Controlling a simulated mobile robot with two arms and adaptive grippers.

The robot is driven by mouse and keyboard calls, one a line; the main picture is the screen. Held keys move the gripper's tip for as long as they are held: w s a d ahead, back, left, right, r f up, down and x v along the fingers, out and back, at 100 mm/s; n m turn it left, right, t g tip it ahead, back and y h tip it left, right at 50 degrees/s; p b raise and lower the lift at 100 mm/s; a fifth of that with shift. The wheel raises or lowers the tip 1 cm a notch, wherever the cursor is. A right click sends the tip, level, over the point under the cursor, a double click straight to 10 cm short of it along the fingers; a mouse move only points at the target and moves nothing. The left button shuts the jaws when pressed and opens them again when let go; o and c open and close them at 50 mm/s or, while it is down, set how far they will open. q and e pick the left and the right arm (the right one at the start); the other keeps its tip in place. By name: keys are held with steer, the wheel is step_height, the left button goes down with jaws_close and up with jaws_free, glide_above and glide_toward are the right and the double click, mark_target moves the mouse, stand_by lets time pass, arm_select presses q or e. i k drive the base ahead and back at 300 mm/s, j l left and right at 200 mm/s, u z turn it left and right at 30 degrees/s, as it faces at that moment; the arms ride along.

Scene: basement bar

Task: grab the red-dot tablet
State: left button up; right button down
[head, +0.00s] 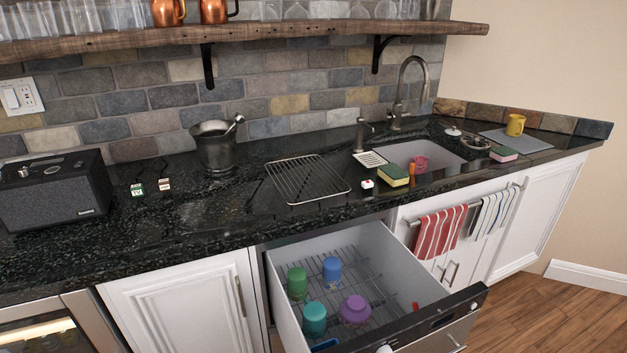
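A small white block with a pinkish-red spot on top, which looks like the red-dot tablet (368,184), sits on the dark stone counter (220,228). It is just left of a yellow-and-green sponge (395,175) and in front of a small white slotted dish (370,159). It is small in the picture, so its details are hard to tell. Neither of my grippers is in view.
Below the tablet, a dishwasher drawer (449,312) is pulled open, holding several coloured cups. A wire rack (305,180) lies left of the tablet. The sink (425,155) is behind and to the right. A striped red towel (440,233) hangs on the cabinet front.

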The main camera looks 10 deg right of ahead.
mark_target(366, 184)
steer(key=i+l+u, duration=0.15)
steer(key=l+u, duration=0.25)
steer(key=l, duration=0.3)
steer(key=l+u, duration=0.35)
steer(key=l, duration=0.3)
steer(key=l+u, duration=0.4)
steer(key=l, duration=0.35)
